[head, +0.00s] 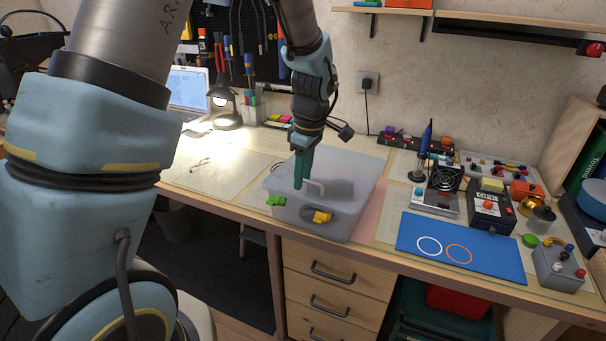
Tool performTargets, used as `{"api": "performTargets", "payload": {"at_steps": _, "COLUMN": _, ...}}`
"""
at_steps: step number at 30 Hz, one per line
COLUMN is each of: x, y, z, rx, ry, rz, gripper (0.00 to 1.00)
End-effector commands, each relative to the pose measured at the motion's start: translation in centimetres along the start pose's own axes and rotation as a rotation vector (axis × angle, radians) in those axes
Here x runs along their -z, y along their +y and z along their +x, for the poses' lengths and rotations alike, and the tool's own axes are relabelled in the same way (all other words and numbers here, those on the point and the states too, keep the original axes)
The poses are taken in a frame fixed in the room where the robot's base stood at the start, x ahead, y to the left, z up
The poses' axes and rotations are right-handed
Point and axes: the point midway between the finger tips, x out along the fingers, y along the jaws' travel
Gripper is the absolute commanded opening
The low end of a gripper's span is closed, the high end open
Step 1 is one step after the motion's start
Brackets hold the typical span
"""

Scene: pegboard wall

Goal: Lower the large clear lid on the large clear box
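The large clear box (343,227) stands on the workbench in the middle of the head view, greyish and see-through. Its large clear lid (355,170) lies over the box top, looking flat or nearly so. I cannot tell whether a small gap is left between them. A pale handle (316,187) rises from the lid.
A blue mat (447,241) with two rings lies right of the box. Behind it are a fan unit (441,184) and a black control box (490,206). A lit lamp (226,112) and laptop (188,90) stand at back left. The bench left of the box is mostly clear.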

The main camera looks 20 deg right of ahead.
Motion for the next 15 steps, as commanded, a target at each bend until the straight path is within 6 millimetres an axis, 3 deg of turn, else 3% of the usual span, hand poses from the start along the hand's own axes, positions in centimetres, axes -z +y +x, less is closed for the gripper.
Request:
{"api": "performTargets", "payload": {"at_steps": 10, "x": 0.0, "y": 0.0, "z": -0.3, "rx": -0.001, "ry": 0.000, "rz": 0.000, "gripper": 0.46}}
{"api": "performTargets", "payload": {"at_steps": 15, "x": 0.0, "y": 0.1, "z": -2.4, "rx": -0.005, "ry": 0.000, "rz": 0.001, "gripper": 0.46}}
